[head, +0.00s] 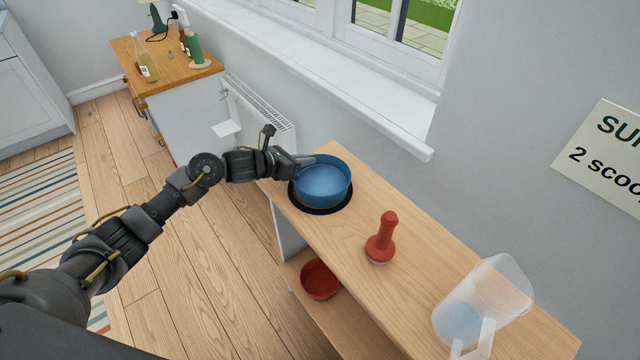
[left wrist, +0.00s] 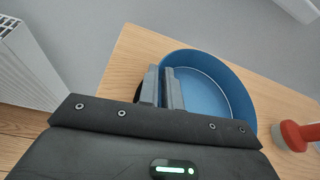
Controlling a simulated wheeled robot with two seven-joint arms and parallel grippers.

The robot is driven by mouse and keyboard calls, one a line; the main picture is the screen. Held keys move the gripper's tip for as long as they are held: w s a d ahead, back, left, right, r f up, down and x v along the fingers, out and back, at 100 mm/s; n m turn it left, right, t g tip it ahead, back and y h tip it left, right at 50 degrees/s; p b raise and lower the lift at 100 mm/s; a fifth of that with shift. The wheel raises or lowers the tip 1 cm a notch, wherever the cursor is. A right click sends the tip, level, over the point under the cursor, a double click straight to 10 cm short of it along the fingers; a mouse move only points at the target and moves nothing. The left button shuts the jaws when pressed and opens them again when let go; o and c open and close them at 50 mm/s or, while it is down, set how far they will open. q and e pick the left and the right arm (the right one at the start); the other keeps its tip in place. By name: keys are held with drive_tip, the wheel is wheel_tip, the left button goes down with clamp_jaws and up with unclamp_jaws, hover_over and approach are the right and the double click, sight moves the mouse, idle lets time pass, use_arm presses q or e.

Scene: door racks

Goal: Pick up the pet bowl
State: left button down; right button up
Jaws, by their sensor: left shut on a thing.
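The pet bowl (head: 322,182) is a round blue bowl. It sits upright on or just above a black round mat (head: 343,206) at the far end of the wooden shelf top; I cannot tell if there is a gap. My left gripper (head: 306,161) is shut on the bowl's wall at its left side. In the left wrist view the two grey fingers (left wrist: 170,88) straddle the rim of the bowl (left wrist: 215,80), one inside and one outside. My right gripper is in neither view.
A red-handled tool (head: 382,240) stands on the shelf top, with a clear jug (head: 482,305) nearer. A red bowl (head: 320,279) sits on the lower shelf. A window sill (head: 330,80) and wall run behind. A cabinet with bottles (head: 165,65) stands at the back left.

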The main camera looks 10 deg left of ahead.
use_arm(q)
drive_tip(key=shift+r, duration=0.2)
idle(0.3)
drive_tip(key=shift+r+p, duration=0.45)
drive_tip(key=shift+r, duration=0.55)
drive_tip(key=s+a+r+p, duration=0.2)
drive_tip(key=s+a+r, duration=0.1)
drive_tip(key=a+r, duration=0.7)
drive_tip(key=shift+s+a+r, duration=0.3)
drive_tip(key=shift+a+r, duration=0.05)
drive_tip(key=shift+a, duration=1.4)
